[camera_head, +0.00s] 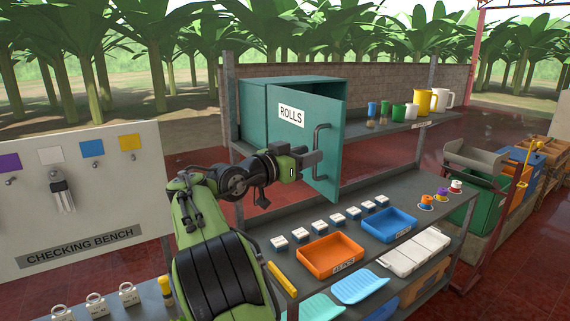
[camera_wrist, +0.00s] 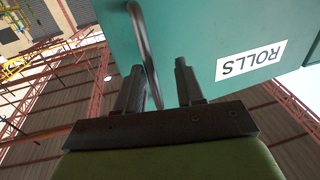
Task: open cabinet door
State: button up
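The teal cabinet (camera_head: 253,112) stands on the upper shelf. Its door (camera_head: 290,145), labelled ROLLS, appears swung partly outward, with its right edge away from the cabinet body. The door also fills the top of the wrist view (camera_wrist: 210,30). A dark bar handle (camera_head: 317,140) stands upright near the door's free edge. My gripper (camera_head: 312,160) is at the handle's lower part. In the wrist view, the fingers (camera_wrist: 158,88) are apart, and the handle (camera_wrist: 147,50) runs between them, nearer the left finger. Contact with the fingers cannot be told. The cabinet's inside is hidden.
Cups and jugs (camera_head: 412,108) stand on the shelf right of the door. Below are several small white-labelled blocks (camera_head: 320,227), an orange tray (camera_head: 330,255) and a blue tray (camera_head: 388,224). A checking-bench panel (camera_head: 85,195) stands left of my arm.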

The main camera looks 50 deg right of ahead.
jog(key=a+b, duration=0.1)
jog(key=a, duration=1.2)
jog(key=shift+w+a, duration=0.4)
